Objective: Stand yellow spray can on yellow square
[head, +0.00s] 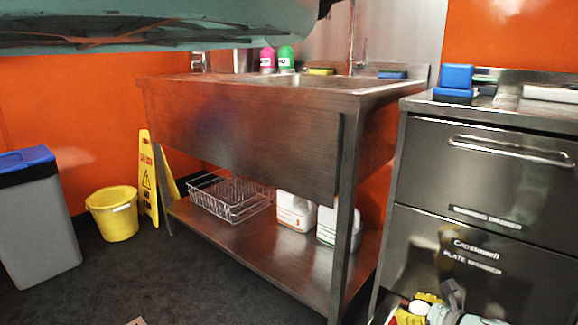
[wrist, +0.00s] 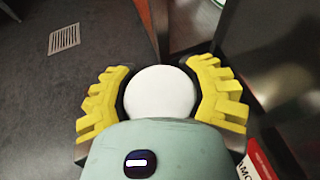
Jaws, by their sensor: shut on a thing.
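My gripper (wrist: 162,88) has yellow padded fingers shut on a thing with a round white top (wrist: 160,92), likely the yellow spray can. Its sides are hidden by the fingers and my wrist, so its body colour cannot be seen. In the head view my gripper (head: 421,308) is low at the bottom right, in front of the steel drawer unit, with a bit of the white top (head: 419,307) showing. No yellow square shows in either view.
A steel sink table (head: 250,140) stands mid-view, with a wire rack (head: 230,192) and white jugs (head: 296,211) on its lower shelf. The drawer unit (head: 480,180) is at right. A yellow bucket (head: 113,214), wet-floor sign (head: 147,175) and grey bin (head: 38,225) stand left.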

